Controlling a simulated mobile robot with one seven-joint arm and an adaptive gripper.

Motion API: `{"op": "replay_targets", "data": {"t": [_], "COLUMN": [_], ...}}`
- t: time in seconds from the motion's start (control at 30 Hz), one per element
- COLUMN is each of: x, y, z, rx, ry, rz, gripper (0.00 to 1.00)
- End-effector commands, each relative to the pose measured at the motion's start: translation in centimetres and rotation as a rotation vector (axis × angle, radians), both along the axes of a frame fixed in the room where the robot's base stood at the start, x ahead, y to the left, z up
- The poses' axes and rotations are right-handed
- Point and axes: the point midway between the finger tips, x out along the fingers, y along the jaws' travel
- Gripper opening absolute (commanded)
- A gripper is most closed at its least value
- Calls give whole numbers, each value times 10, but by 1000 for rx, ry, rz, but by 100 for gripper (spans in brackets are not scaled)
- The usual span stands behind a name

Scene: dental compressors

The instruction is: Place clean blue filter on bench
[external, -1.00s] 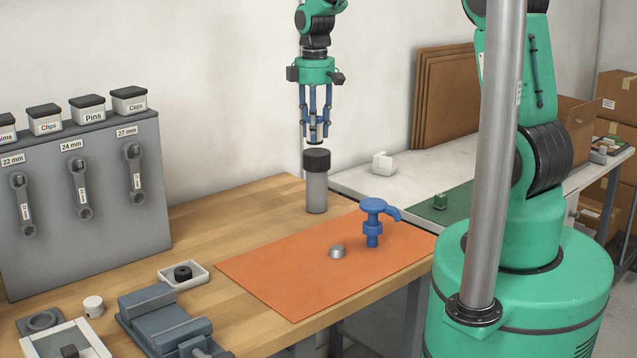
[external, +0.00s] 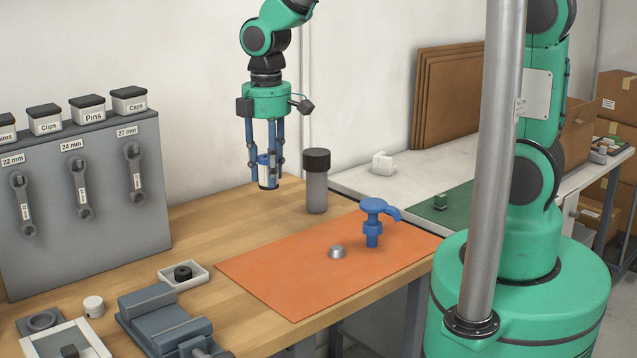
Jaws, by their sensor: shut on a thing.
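My gripper (external: 267,168) is shut on a small blue and white cylinder, the filter (external: 268,179). The gripper points down and holds the filter upright, above the back part of the wooden bench (external: 220,218). A gap seems to remain between the filter and the bench top, though its exact height is hard to judge. The fingers hide part of the filter's sides. The filter is left of the grey canister with a black lid (external: 317,190), apart from it.
An orange mat (external: 300,275) bears a blue pump-like part (external: 373,225) and a small silver cap (external: 337,251). A white tray with a black ring (external: 199,270), a grey vise (external: 165,315) and a wrench panel (external: 95,215) are at left.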

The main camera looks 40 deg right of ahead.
Motion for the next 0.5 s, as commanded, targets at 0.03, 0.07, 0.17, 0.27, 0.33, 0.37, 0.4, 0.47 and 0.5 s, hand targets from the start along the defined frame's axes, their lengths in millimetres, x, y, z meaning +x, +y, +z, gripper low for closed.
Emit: {"op": "replay_targets", "data": {"t": [0.03, 0.07, 0.17, 0.27, 0.33, 0.37, 0.4, 0.47, 0.5], "x": [-11, -18, -39, -61, -76, -83, -92, -106, -114], "y": [11, 16, 33, 48, 58, 61, 66, 74, 78], "z": [-2, -2, -4, -6, -8, -9, -10, -11, -13], "rx": [0, 0, 0, 0, 0, 0, 0, 0, 0], "ry": [-1, -1, -1, -1, -2, -2, 0, -2, -2], "rz": [26, 40, 84, 130, 161, 174, 192, 219, 236], "gripper": [10, 10, 10, 10, 10, 10, 10, 10, 10]}}
